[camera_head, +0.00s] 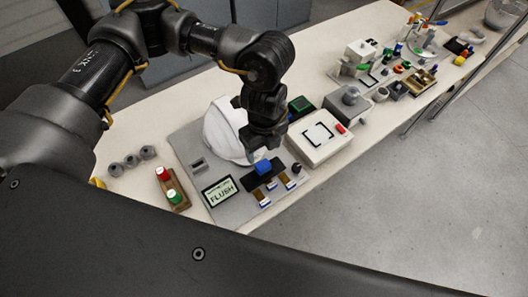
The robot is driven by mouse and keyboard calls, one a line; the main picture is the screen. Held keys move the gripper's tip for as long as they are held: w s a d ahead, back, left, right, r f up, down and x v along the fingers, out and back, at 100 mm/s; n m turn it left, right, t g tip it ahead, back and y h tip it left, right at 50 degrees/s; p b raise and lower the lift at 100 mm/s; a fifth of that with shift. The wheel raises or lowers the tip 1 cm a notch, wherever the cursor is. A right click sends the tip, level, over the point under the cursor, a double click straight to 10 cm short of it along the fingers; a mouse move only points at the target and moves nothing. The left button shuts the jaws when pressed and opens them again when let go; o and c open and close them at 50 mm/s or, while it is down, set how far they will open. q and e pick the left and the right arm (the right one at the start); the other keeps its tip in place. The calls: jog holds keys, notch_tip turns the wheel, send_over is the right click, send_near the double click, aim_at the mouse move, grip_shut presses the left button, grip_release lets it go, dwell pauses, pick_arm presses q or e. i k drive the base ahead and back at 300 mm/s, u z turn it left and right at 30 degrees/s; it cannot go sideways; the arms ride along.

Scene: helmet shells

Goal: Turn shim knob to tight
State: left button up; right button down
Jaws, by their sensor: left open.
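A grey panel (226,212) on the bench carries a display (220,191) reading "FLUSH". A white helmet shell (222,132) sits at the back of the panel. My left gripper (264,149) points down in front of the shell, just above the blue part; it is open. Any contact with the blue part is unclear. My right gripper is out of view.
Several small labelled tabs (267,209) line the panel's front edge. A white box (319,138) stands close on the right. More items crowd the bench's far end.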

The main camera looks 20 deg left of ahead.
aim_at(296, 167)
jog(key=k, duration=1.5)
